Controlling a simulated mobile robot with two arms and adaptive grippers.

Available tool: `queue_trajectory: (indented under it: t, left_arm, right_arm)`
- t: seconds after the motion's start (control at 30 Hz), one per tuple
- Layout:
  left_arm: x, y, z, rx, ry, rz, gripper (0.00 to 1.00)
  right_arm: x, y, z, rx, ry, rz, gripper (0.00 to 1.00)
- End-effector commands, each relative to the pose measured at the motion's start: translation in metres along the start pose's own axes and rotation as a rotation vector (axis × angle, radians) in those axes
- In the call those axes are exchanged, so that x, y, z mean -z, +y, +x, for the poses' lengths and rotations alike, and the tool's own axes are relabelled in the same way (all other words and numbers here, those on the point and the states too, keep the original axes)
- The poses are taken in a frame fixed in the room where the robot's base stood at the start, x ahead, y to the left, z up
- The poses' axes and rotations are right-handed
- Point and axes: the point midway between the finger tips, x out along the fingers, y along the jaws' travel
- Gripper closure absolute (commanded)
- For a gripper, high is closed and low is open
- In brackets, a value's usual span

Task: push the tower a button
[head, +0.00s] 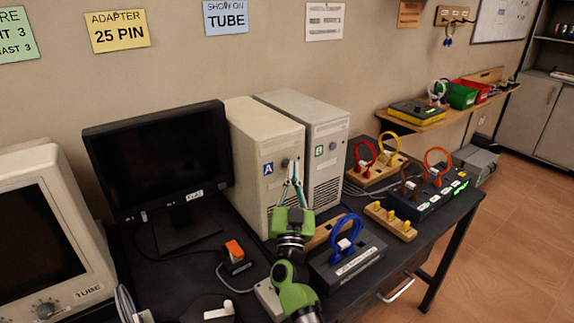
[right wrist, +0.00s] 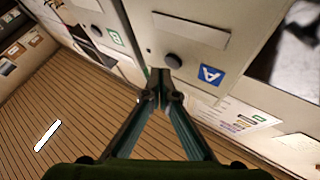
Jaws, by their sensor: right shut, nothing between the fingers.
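Tower A (head: 245,150) is a beige computer case with a blue "A" label (head: 268,168), which also shows in the right wrist view (right wrist: 209,75). Its round dark button (right wrist: 173,61) is on the front panel. In the head view the button (head: 284,163) is partly covered by my fingertips. My right gripper (head: 291,166) is shut and empty, its fingers pointing at tower A's front. In the right wrist view the fingertips (right wrist: 159,76) are right beside the button; I cannot tell if they touch it. My left gripper is not in view.
Tower B (head: 328,140), with a green label, stands just right of tower A. A black monitor (head: 160,150) is on the left. A grey box with blue cable loops (head: 347,268) and an orange-switch box (head: 235,258) sit near my right arm on the dark table.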

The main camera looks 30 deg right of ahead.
Motion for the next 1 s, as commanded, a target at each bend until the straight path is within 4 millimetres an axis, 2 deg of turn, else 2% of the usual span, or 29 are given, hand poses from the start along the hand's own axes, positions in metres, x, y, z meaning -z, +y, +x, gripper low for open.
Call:
queue_trajectory:
  t: [1.0]
  left_arm:
    - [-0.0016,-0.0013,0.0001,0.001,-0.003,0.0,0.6]
  right_arm:
    - [-0.0042,-0.0046,0.0064,0.0,0.0,0.0,1.0]
